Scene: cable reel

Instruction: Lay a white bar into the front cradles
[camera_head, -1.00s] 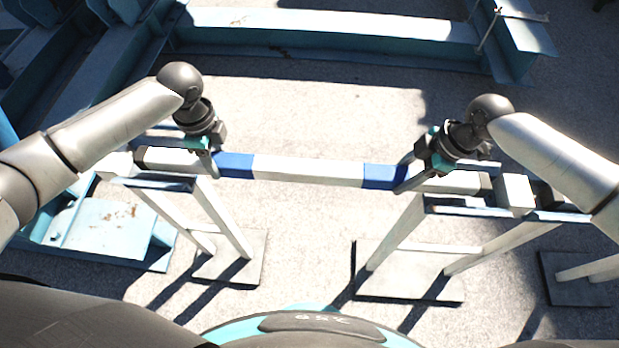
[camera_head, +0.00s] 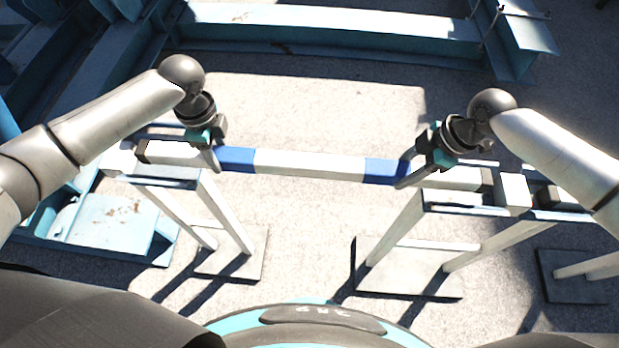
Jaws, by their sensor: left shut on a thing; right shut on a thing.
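A white bar (camera_head: 308,165) with two blue bands and dark ends lies across the picture. My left gripper (camera_head: 214,158) is shut on the bar beside its left blue band. My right gripper (camera_head: 408,178) is shut on the bar beside its right blue band. The bar's ends are over the left stand (camera_head: 160,179) and the right stand (camera_head: 470,207). I cannot tell whether the bar touches the stands or sits just above them. Any cradles under the bar are mostly hidden by it and by my grippers.
A white block (camera_head: 513,194) is on the right stand, just beyond the bar's right end. Blue steel beams (camera_head: 330,38) lie across the back, and a blue frame (camera_head: 110,222) is at the left. The pale floor (camera_head: 310,225) between the stands is clear.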

